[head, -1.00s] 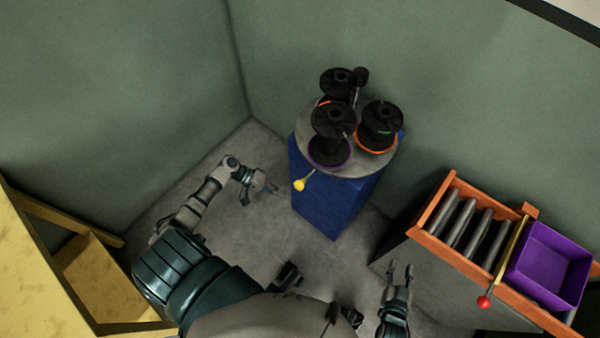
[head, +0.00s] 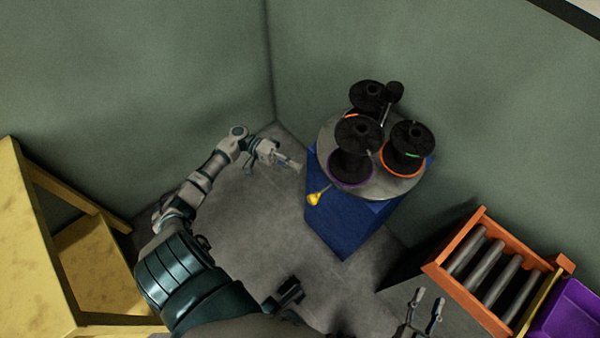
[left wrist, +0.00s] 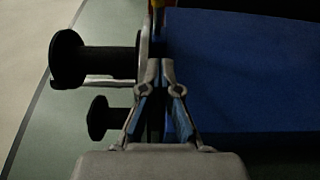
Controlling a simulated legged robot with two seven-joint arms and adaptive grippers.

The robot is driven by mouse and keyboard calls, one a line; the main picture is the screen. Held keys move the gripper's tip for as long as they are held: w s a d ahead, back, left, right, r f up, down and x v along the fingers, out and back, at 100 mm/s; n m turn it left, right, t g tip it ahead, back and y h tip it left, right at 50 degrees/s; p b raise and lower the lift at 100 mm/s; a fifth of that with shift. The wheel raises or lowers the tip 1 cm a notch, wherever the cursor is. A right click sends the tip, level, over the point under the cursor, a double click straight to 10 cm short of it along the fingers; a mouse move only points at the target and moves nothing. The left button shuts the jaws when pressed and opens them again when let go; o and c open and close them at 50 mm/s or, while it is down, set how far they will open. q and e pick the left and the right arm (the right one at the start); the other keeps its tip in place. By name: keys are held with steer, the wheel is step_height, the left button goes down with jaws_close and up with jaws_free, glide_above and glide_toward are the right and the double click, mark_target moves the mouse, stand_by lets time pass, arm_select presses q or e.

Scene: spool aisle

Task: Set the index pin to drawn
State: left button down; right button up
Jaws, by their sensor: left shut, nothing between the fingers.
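The index pin appears to be the yellow-knobbed pin (head: 316,198) at the near left edge of the round grey turntable (head: 335,115), which sits on a blue pedestal (head: 345,230). Whether the pin is drawn cannot be told. My left gripper (head: 297,165) is shut and empty, left of the turntable edge and a little beyond the knob, apart from it in the head view. In the left wrist view its fingers (left wrist: 161,65) point toward the turntable edge, with the blue pedestal (left wrist: 240,75) on the right. My right gripper (head: 430,298) is open and empty, low in the head view.
Several black spools (head: 358,137) stand on the turntable. An orange-framed roller rack (head: 480,270) with a purple bin (head: 570,312) is at lower right. A yellow shelf unit (head: 40,240) stands at left. Grey floor (head: 250,210) is clear between.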

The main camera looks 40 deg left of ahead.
mark_target(320, 192)
arm_select(q)
steer(key=x, duration=0.9)
steer(key=shift+s, duration=0.1)
steer(key=shift+s+a, duration=0.15)
steer(key=shift+s, duration=0.85)
steer(key=shift+s+a, duration=0.15)
steer(key=shift+s, duration=0.85)
arm_select(e)
steer(key=shift+w, duration=0.1)
steer(key=shift+r, duration=0.1)
